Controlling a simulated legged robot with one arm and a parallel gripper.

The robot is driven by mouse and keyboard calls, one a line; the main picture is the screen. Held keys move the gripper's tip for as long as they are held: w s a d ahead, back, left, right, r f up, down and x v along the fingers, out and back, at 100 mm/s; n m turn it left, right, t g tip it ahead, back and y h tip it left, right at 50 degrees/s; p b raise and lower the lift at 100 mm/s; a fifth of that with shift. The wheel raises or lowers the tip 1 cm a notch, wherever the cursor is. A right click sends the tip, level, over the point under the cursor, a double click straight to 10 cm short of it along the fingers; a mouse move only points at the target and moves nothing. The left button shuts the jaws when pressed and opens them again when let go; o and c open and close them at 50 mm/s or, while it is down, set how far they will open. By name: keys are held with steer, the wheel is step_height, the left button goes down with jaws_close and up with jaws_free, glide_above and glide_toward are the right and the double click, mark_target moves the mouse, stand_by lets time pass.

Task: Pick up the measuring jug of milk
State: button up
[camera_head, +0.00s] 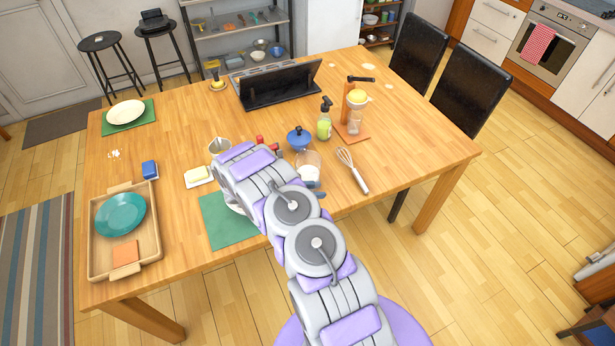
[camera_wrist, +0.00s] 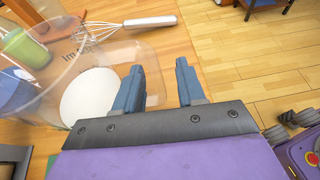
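The clear measuring jug (camera_head: 308,160) stands upright on the wooden table, with white milk in its lower part. In the wrist view the jug (camera_wrist: 92,97) fills the left side, seen from above at close range. In the head view my arm hides most of the gripper.
A whisk (camera_head: 352,169) lies right of the jug, with a blue-lidded pot (camera_head: 299,139) and green soap bottle (camera_head: 324,121) behind. Left are a butter dish (camera_head: 198,176), a green mat (camera_head: 222,226) and a wooden tray (camera_head: 98,262).

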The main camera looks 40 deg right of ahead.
steer(key=shift+a, duration=0.15)
steer(key=shift+d+f, duration=0.2)
steer(key=shift+d, duration=1)
steer(key=c, duration=0.5)
steer(key=shift+c, duration=0.9)
steer(key=shift+a+r, duration=0.2)
steer(key=shift+a, duration=0.75)
jaws_close()
steer(key=shift+d+f, duration=0.2)
steer(key=shift+d, duration=0.6)
steer(key=shift+a+r, duration=0.2)
steer(key=shift+a, duration=0.4)
